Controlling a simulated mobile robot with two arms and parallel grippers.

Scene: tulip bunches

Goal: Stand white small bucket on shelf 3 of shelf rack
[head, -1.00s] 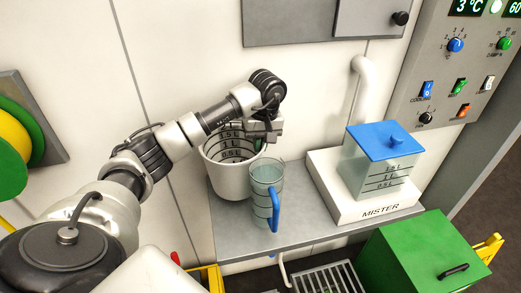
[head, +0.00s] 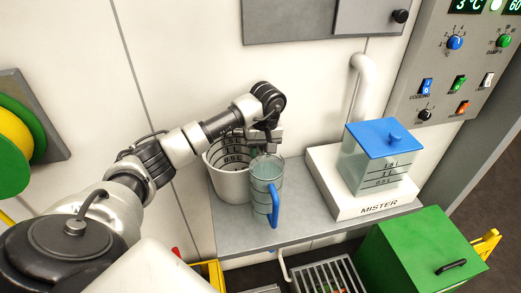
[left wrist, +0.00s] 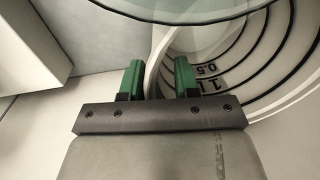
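The white small bucket (head: 229,186) stands upright on a grey wall ledge (head: 245,232), with black level marks inside. My left gripper (head: 266,140) is at its back right rim in the head view. In the left wrist view the green-tipped fingers of my left gripper (left wrist: 158,80) are apart. The bucket wall (left wrist: 153,70) passes between them, with a gap left beside it. The arm hides part of the bucket's rim. My right gripper is not in view. No shelf rack can be made out.
A clear jug (head: 262,190) with a blue handle stands close to the bucket's right side. A white mister base (head: 345,200) with a blue-lidded tank (head: 378,165) is farther right. A green box (head: 425,250) is below the ledge. A yellow-green reel (head: 15,140) is at left.

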